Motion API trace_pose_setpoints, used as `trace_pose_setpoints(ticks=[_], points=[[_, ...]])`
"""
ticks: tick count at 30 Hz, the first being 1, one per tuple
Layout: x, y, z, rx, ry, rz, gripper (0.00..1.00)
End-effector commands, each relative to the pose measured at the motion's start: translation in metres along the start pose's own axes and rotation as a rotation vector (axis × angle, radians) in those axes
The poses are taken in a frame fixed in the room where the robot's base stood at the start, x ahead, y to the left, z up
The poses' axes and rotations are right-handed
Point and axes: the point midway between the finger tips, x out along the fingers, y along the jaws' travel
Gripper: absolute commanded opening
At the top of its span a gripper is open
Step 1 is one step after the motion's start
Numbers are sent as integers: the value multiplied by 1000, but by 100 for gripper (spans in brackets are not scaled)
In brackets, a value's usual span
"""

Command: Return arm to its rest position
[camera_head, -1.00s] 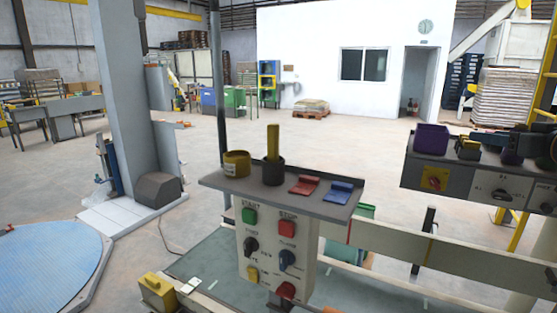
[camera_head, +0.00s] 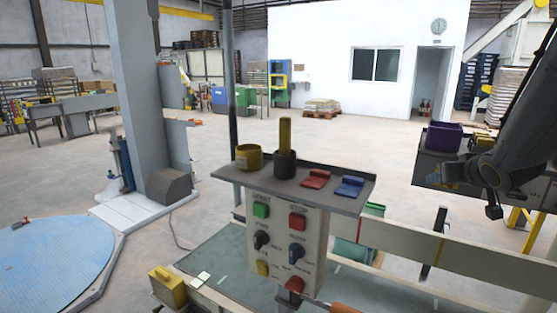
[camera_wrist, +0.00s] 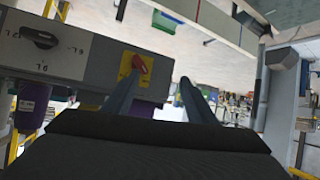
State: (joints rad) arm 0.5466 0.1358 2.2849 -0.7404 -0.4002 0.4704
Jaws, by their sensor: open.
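My arm (camera_head: 515,150) reaches into the right side of the head view, dark grey, in front of the right control box. My gripper (camera_wrist: 158,88) shows in the wrist view with its two fingers apart and nothing between them. The wrist picture appears upside down. The right control box (camera_wrist: 95,60) is close by at the left there, with a red switch (camera_wrist: 138,64) on a yellow plate near the left finger and a black knob (camera_wrist: 40,38). I cannot tell whether the finger touches the box.
A control panel (camera_head: 284,245) with buttons and knobs stands in the middle. Its shelf carries a yellow roll (camera_head: 249,157), a dark cup (camera_head: 285,165), a red item (camera_head: 316,179) and a blue item (camera_head: 349,187). A purple bin (camera_head: 444,136) stands on the right box. Open floor lies behind.

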Motion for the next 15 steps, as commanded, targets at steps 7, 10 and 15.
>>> trace_pose_setpoints(ticks=[7, 10, 15], points=[[-29, -112, 128, -44, -403, -13, 52], [-57, -151, 178, -71, -565, -57, 52], [-107, -196, 239, -113, -779, -119, 52]])
